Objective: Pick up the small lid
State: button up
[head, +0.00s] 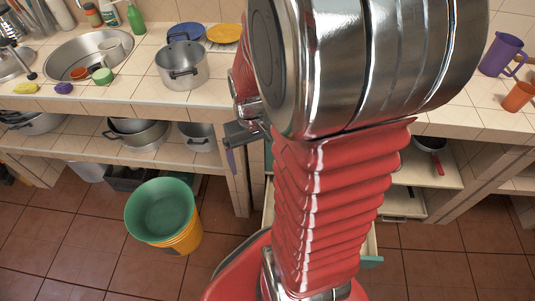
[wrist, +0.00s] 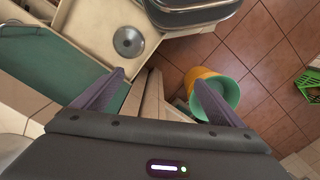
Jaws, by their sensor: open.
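The small lid (wrist: 128,41), a round grey metal disc with a central knob, lies flat in a cream open drawer (wrist: 88,25) near the top of the wrist view. My gripper (wrist: 158,78) is open, its two purple fingers apart with nothing between them. The lid appears beyond the fingertips, up and left of the gap, apart from both fingers. In the head view my arm covers the middle; I see only part of my gripper (head: 232,150) beside the counter edge, and the lid is hidden.
A teal panel (wrist: 45,70) lies left of the lid. A dark rounded metal body (wrist: 190,10) is close by at top. Nested green and yellow buckets (head: 163,212) stand on the floor. A pot (head: 182,65) and a sink (head: 90,55) are on the counter.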

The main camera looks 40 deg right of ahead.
jog(key=s+d+f+n+y, duration=0.1)
jog(key=s+d+f, duration=0.25)
jog(key=f, duration=0.75)
jog(key=s+d+f+n+g, duration=0.15)
jog(key=d+f, duration=0.25)
jog(key=f, duration=0.7)
jog(key=s+d+f+n+y, duration=0.1)
jog(key=s+d+f, duration=0.25)
jog(key=f, duration=0.75)
jog(key=w+d+f+n+t+h, duration=0.2)
jog(key=w+d+f+n, duration=0.1)
jog(key=d+f+n, duration=0.2)
jog(key=shift+d+f, duration=0.55)
jog(key=shift+f, duration=0.1)
jog(key=shift+n, duration=0.25)
jog(key=shift+w+f, duration=0.1)
jog(key=shift+f, duration=4.2)
jog(key=shift+a, duration=0.1)
